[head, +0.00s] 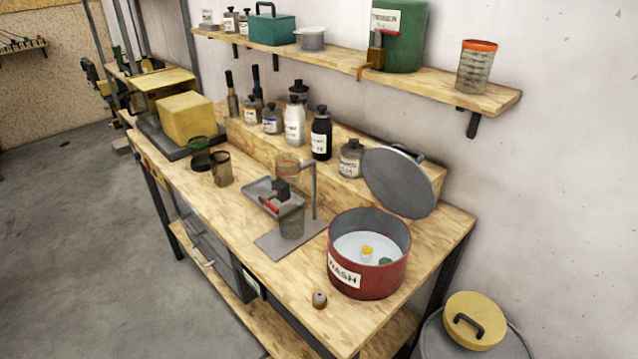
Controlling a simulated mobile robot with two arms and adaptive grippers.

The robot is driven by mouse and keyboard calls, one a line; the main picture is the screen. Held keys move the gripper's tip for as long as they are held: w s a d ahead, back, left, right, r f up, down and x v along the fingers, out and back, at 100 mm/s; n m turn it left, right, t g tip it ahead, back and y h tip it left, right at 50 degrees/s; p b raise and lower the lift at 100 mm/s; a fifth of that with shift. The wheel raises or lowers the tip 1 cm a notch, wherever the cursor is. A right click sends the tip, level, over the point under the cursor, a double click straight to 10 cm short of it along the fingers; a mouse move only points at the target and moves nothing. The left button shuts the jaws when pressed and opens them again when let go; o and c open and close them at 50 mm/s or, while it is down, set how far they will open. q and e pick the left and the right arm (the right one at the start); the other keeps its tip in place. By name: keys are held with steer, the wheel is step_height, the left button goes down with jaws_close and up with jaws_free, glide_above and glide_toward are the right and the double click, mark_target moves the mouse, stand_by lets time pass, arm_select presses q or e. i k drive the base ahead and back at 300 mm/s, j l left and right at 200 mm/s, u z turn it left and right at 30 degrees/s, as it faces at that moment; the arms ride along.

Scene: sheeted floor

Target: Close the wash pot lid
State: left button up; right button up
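The wash pot (368,282) is a round dark red pot with a "WASH" label, standing near the right end of the wooden workbench. Its grey round lid (399,183) is open, tilted up steeply at the pot's back edge with a dark handle on its far side. Inside the pot are a pale surface, a small yellow-topped item (366,253) and a small green item (386,261). Neither of my grippers shows in the head view.
A metal stand (275,240) with a small tray and a cup is left of the pot. A small round knob-like item (319,299) lies in front. Several bottles line the raised step behind. A yellow-lidded bin (474,318) stands right of the bench.

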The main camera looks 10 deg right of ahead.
mark_target(399, 181)
steer(key=l+u, duration=0.1)
steer(key=l, duration=0.35)
steer(key=k+l+u, duration=0.15)
steer(key=l, duration=0.25)
steer(key=l+u, duration=0.1)
steer(key=l, duration=0.35)
steer(key=k+l+u, duration=0.15)
steer(key=l, duration=0.25)
steer(key=l+u, duration=0.1)
steer(key=l, duration=0.3)
steer(key=k+l+u, duration=0.1)
steer(key=l, duration=0.3)
steer(key=k, duration=0.05)
